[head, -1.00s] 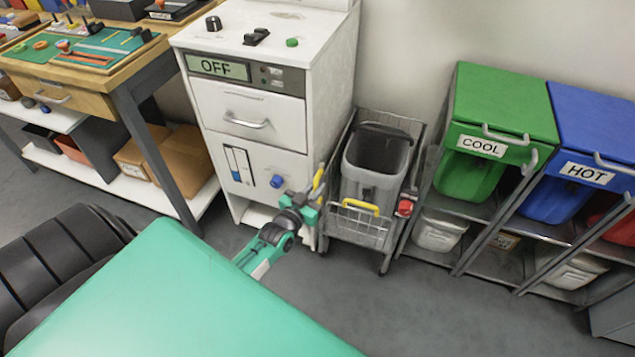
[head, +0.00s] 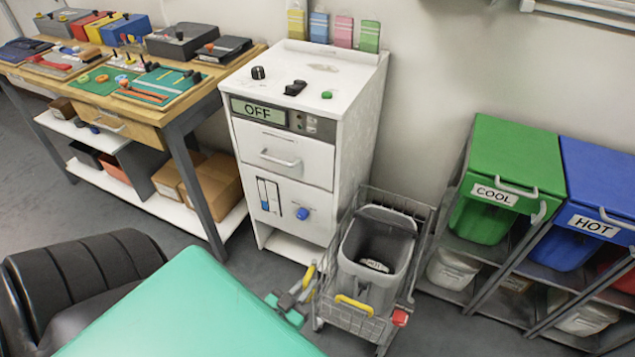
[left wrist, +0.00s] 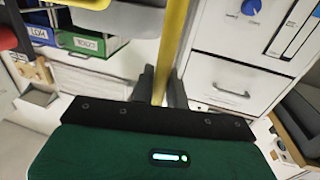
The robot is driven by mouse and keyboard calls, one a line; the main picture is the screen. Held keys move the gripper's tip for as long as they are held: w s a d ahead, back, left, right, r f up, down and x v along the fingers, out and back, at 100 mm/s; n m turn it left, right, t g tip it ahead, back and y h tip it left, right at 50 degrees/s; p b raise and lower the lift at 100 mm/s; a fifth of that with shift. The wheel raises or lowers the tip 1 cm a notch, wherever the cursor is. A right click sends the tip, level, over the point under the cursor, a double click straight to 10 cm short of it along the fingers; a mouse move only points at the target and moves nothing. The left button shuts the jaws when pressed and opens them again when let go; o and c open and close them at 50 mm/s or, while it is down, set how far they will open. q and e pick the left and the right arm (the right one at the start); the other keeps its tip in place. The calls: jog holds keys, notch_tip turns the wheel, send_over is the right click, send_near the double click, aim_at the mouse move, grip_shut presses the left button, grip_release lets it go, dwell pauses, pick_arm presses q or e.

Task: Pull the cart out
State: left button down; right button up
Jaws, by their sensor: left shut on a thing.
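The cart (head: 362,322) is a grey wire trolley on castors holding a grey bin (head: 350,272). It stands in front of the gap between the white cabinet and the bin shelf, its front jutting out past the cabinet. A yellow handle bar (head: 310,275) is at its left side; it also runs upright in the left wrist view (left wrist: 172,45). My left gripper (head: 290,303) is shut on this bar, which lies between its dark fingers (left wrist: 162,88). The green arm cover hides part of the arm in the head view. My right gripper is not in view.
The white cabinet (head: 290,140) reading OFF stands close left of the cart. A shelf with a green COOL bin (head: 505,175) and a blue HOT bin (head: 598,190) is on the right. A workbench (head: 195,108) is at the left. Grey floor (head: 455,335) is free at the front right.

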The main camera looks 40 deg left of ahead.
pick_arm(q)
jog(key=s+d+p, duration=0.2)
jog(key=s+d, duration=0.1)
jog(key=s, duration=1)
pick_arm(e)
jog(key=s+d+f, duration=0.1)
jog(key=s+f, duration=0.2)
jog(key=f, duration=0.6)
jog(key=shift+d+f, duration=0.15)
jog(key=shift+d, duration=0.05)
pick_arm(q)
jog(key=c, duration=1.5)
grip_release()
